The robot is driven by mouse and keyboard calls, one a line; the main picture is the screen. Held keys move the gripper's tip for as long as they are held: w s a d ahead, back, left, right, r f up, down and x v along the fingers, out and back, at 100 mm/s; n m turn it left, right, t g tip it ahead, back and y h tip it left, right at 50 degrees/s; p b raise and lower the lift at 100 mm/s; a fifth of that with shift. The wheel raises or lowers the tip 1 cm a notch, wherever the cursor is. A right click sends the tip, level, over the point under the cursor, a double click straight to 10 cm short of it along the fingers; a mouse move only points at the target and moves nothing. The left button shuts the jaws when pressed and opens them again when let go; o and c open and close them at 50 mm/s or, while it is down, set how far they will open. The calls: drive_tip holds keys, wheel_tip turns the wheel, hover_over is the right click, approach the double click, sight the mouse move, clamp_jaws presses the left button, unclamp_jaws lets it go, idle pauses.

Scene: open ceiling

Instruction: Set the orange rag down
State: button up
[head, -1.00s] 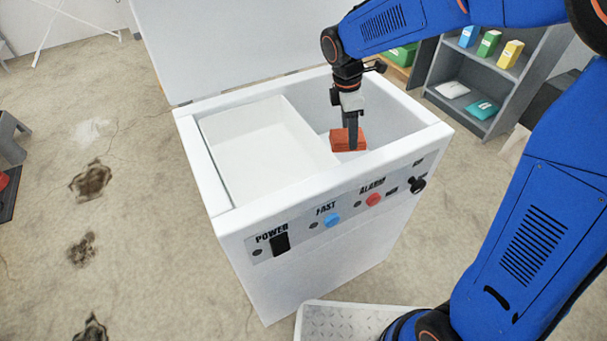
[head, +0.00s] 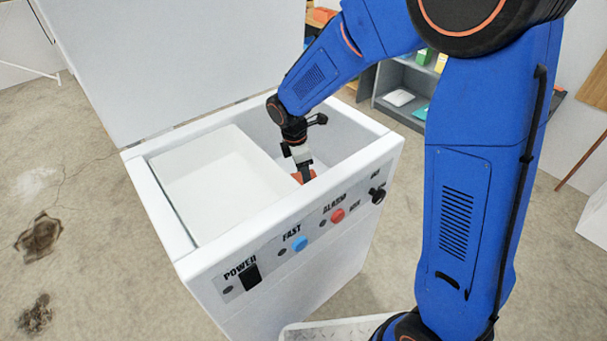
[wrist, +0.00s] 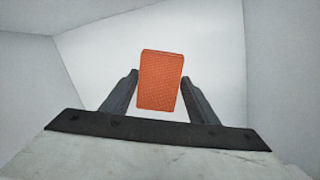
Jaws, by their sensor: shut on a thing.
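The orange rag (wrist: 161,80) is a folded, block-like piece with a fine weave. My gripper (wrist: 160,84) has a dark finger on each side of it and is shut on it. In the head view the gripper (head: 306,174) reaches down into the right part of the open white chest freezer (head: 270,222). Only a bit of the rag (head: 311,175) shows there, beside the fingers. Pale floor and walls surround the rag in the wrist view. I cannot tell whether it touches the floor.
A white bin or raised section (head: 210,180) fills the left of the chest. Its lid (head: 170,60) stands open behind. The front panel carries a black switch, a blue button (head: 299,243) and a red button (head: 338,215). A grey shelf (head: 385,85) stands behind at right.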

sight(298, 180)
drive_tip(key=o, duration=1)
drive_tip(key=shift+f, duration=0.1)
drive_tip(key=shift+o, duration=0.2)
wheel_tip(298, 180, up, 12)
drive_tip(key=a, duration=0.1)
drive_tip(key=shift+s+a, duration=0.2)
drive_tip(key=shift+a, duration=0.2)
